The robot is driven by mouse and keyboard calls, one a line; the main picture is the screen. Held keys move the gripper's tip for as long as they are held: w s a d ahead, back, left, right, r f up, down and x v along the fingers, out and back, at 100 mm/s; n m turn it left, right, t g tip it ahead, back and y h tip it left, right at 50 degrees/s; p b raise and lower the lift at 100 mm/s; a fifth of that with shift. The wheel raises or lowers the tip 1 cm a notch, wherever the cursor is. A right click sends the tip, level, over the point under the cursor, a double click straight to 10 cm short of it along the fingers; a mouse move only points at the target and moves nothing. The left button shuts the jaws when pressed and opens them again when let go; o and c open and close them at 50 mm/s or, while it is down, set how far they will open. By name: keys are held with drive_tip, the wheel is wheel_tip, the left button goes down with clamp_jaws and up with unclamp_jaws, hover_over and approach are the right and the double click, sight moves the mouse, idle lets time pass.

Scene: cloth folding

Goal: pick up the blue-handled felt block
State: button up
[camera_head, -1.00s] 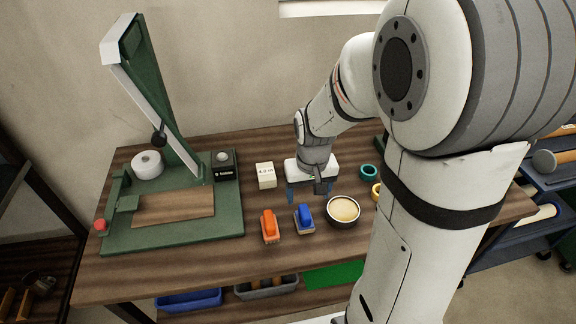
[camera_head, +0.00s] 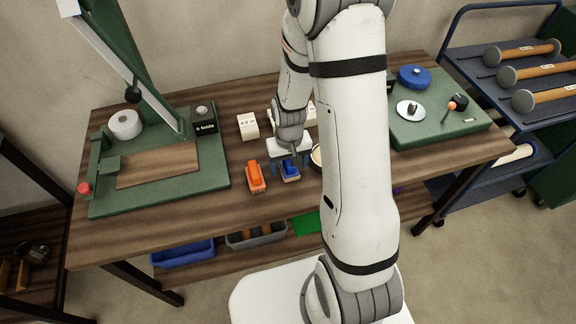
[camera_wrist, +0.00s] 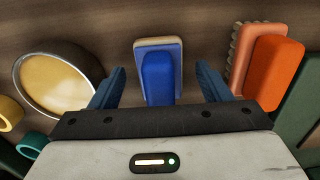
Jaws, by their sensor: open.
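The blue-handled felt block (camera_head: 290,170) lies on the wooden table, just right of an orange-handled block (camera_head: 256,177). In the wrist view the blue-handled block (camera_wrist: 159,72) lies ahead of the gripper, its pale base showing at the far end and its near end cut off by the gripper body. My gripper (camera_wrist: 160,88) is open, with one blue finger on each side of the blue handle and a gap on both sides. In the head view my gripper (camera_head: 289,166) is above the block and partly covers it.
In the wrist view, the orange-handled block (camera_wrist: 275,72) is close beside the right finger, and a round dish (camera_wrist: 58,80) is close to the left finger. A green machine base (camera_head: 212,172) stands at left. A white labelled block (camera_head: 248,126) stands behind.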

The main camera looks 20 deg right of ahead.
drive_tip(key=shift+f, duration=0.2)
drive_tip(key=shift+c, duration=0.4)
drive_tip(key=c, duration=1.1)
wheel_tip(320, 180, up, 10)
drive_tip(key=shift+r, duration=0.1)
drive_tip(key=o, duration=0.5)
drive_tip(key=shift+c, duration=1.4)
